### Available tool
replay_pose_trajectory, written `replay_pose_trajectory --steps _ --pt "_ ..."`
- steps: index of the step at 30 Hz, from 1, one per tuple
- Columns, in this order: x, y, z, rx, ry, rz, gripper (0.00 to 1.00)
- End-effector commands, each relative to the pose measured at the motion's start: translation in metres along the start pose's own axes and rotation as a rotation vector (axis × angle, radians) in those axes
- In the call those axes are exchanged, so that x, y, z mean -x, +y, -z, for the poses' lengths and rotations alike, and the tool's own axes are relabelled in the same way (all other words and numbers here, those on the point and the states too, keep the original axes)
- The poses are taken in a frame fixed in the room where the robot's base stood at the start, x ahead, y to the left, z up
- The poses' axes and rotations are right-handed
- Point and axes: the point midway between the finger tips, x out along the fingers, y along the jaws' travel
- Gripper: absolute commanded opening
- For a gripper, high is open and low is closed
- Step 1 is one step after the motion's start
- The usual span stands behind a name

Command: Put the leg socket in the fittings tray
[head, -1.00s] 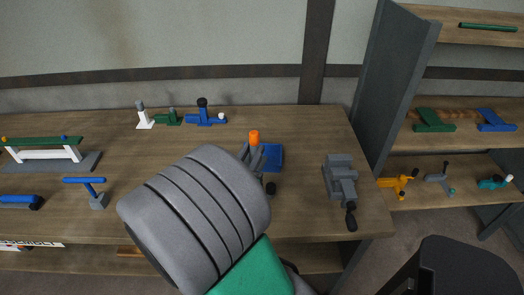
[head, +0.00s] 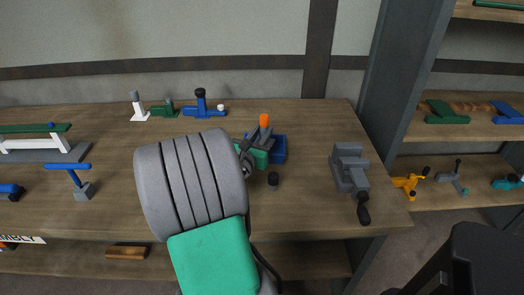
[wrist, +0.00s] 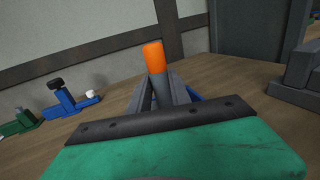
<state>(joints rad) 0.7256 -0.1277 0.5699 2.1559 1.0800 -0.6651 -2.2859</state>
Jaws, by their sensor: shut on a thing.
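The leg socket (head: 264,120), a piece with an orange top and grey lower part, is held upright in my gripper (head: 262,136). In the wrist view the leg socket (wrist: 154,58) shows its orange end above the two grey fingers (wrist: 160,95), which are closed around its grey part. The blue fittings tray (head: 280,149) is on the bench just behind and right of my gripper in the head view, partly hidden by it. Only a sliver of blue shows behind the fingers in the wrist view. I cannot tell whether the socket is over the tray.
A grey vise (head: 349,172) is to the right. Blue (head: 201,107), green and white fittings stand at the back left. The bench is clear between tray and vise.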

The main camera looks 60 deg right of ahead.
Motion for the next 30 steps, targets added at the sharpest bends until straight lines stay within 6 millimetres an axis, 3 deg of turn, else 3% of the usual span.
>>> replay_pose_trajectory --steps 6,19,20,27,30 --pt "-0.005 0.002 0.037 -0.002 -0.002 0.0 0.0" --pt "-0.004 0.002 0.039 0.001 0.001 0.0 0.0" --pt "-0.004 0.002 0.038 0.0 0.001 0.0 0.26" --pt "-0.004 0.002 0.038 0.0 0.001 0.0 0.46" --pt "-0.004 0.002 0.038 0.0 0.001 0.0 0.46"
